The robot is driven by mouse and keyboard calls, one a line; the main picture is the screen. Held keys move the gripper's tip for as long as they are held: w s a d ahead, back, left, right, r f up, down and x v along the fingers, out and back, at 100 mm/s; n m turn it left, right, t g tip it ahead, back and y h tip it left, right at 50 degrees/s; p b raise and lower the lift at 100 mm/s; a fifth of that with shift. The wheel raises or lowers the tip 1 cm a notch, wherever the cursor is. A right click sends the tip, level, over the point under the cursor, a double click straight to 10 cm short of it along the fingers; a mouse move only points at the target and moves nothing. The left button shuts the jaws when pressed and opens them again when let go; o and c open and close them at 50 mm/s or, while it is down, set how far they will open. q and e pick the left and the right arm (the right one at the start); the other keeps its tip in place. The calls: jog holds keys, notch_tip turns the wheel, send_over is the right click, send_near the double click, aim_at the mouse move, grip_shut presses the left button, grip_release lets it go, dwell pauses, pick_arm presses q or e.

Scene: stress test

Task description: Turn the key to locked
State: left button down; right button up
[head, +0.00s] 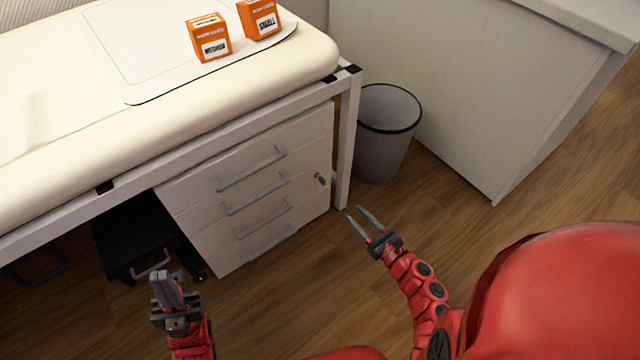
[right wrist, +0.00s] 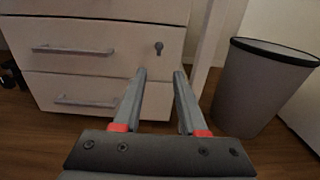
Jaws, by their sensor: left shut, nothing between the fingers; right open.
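A small dark key (head: 320,179) sits in the lock on the right side of a white drawer unit (head: 205,205) under the padded table. In the right wrist view the key (right wrist: 159,47) shows on a drawer front, above and between my open fingers. Its exact angle is too small to tell. My right gripper (head: 361,213) is open and empty, below and right of the key, apart from it. It also shows in the right wrist view (right wrist: 160,75). My left gripper (head: 164,274) is shut and empty, in front of the drawer unit's lower left.
A grey waste bin (head: 385,140) stands right of the table leg (head: 347,140). Two orange boxes (head: 209,38) (head: 260,18) stand on the padded table (head: 150,90). A black case (head: 130,235) is left of the drawers. Wooden floor is open in front.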

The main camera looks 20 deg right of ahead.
aim_at(325, 182)
jog(key=b+x, duration=0.2)
jog(key=x, duration=1.2)
jog(key=shift+w, duration=0.15)
jog(key=shift+w+a, duration=0.3)
jog(key=shift+w, duration=0.2)
grip_shut()
